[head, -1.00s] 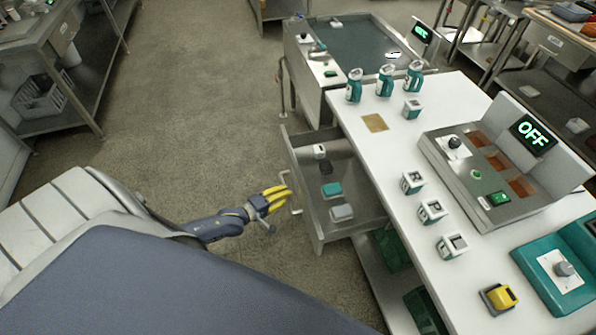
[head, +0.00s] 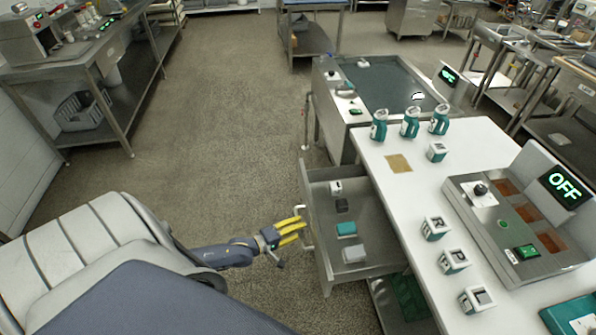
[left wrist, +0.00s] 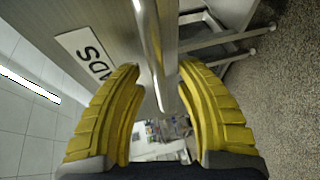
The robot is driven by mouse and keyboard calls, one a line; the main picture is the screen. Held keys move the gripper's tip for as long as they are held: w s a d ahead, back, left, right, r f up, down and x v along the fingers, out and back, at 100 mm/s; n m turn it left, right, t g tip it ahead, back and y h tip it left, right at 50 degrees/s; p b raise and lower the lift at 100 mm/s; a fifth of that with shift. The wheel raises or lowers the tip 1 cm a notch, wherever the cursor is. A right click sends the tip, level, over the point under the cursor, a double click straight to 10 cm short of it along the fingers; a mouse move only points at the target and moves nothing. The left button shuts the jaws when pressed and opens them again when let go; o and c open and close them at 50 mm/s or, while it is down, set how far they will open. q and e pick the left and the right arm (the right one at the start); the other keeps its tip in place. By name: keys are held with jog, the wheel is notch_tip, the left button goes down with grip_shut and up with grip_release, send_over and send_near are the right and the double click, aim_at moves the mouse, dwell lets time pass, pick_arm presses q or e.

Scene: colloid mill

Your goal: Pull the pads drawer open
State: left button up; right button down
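The pads drawer (head: 322,262) stands pulled out from the left side of the white-topped table, with several small items inside. Its front panel, with a label ending in "ADS" (left wrist: 88,52), shows in the left wrist view. The bar handle (head: 304,226) is on the drawer's outer face; it also shows in the left wrist view (left wrist: 150,45). My left gripper (head: 292,232) is at the handle. Its yellow fingers (left wrist: 158,72) are apart, one on each side of the bar, with gaps visible. My right gripper is not in view.
The white tabletop (head: 405,185) carries bottles, small boxes and a machine with an "OFF" display (head: 565,187). Green crates (head: 410,295) sit below it. A steel sink unit (head: 375,85) stands behind the drawer. The floor (head: 215,150) left of the drawer is clear.

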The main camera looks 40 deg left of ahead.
pick_arm(q)
jog(key=shift+s, duration=0.1)
jog(key=v, duration=1.2)
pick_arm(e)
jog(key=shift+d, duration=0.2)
